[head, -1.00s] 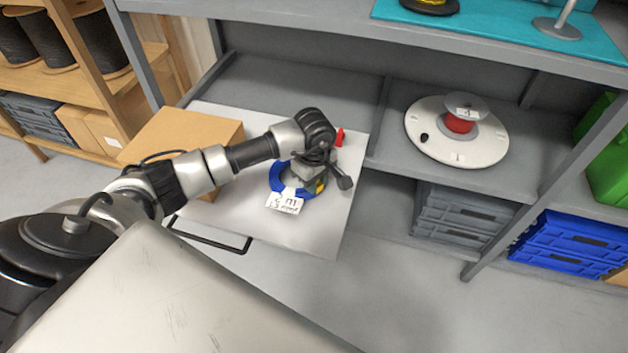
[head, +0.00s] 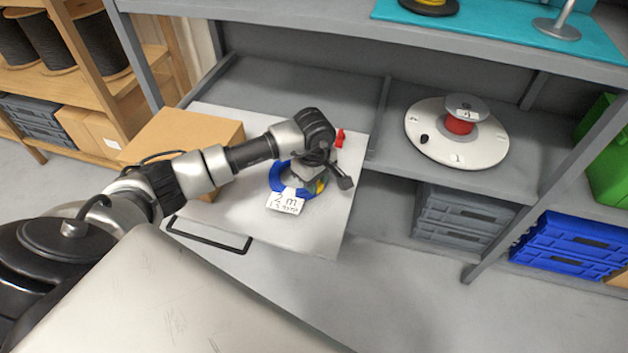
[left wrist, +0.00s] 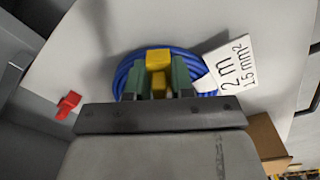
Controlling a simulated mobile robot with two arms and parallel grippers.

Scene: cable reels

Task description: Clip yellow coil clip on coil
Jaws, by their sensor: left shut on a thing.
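The blue cable coil (head: 278,178) lies on the pale pull-out board with a white tag (head: 285,203) reading "2 m" at its near edge. The coil also shows in the left wrist view (left wrist: 125,72). The yellow coil clip (left wrist: 158,60) is between the green-grey fingers of my left gripper (left wrist: 158,85), over the coil's ring. In the head view only a bit of the yellow clip (head: 320,186) shows at the gripper (head: 313,181). Whether the clip is seated around the cable is hidden by the fingers. My right gripper is not in view.
A red clip-like piece (head: 340,138) lies at the board's (head: 240,222) back right. A cardboard box (head: 190,137) stands at its left. A white turntable (head: 480,148) with a red reel is on the shelf to the right.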

